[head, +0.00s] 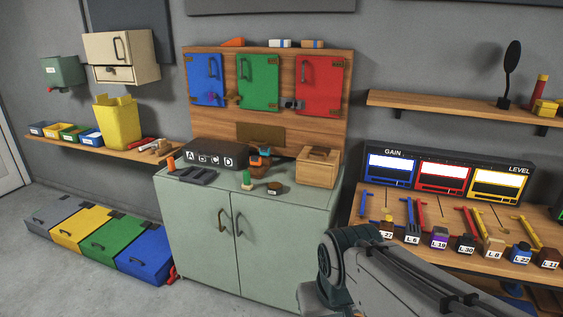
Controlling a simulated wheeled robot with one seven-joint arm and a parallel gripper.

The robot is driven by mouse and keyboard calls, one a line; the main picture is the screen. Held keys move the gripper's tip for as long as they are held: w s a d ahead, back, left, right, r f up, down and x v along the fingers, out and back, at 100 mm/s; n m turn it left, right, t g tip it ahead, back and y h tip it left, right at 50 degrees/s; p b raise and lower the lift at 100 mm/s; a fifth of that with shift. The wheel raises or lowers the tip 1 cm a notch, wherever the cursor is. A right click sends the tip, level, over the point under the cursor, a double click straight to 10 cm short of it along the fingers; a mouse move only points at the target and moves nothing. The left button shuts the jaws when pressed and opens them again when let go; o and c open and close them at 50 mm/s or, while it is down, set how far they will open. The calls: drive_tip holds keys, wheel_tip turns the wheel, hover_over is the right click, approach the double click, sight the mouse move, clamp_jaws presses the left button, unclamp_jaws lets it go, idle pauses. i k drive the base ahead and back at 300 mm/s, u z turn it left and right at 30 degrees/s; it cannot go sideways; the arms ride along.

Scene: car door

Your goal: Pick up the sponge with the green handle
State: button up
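A small item with an upright green handle (246,177) and a pale base stands on the top of the light green cabinet (225,196), near its front edge. It looks like the sponge, but it is too small to be sure of the base. Just right of it lies a small dark brown block with a greenish top (274,188), whose nature I cannot tell. My arm enters at the lower right, well in front of and to the right of these items. My gripper is not in view.
On the cabinet top, a black lettered case (215,153), a dark tray (197,176), an orange-and-teal item (261,158) and a wooden box (317,167) stand around. A wooden panel with blue, green and red doors (258,82) rises behind. A labelled-block workbench (455,235) is right.

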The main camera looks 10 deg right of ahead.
sight(247, 185)
drive_tip(key=u, duration=0.55)
drive_tip(key=i, duration=2.25)
drive_tip(key=z, duration=0.95)
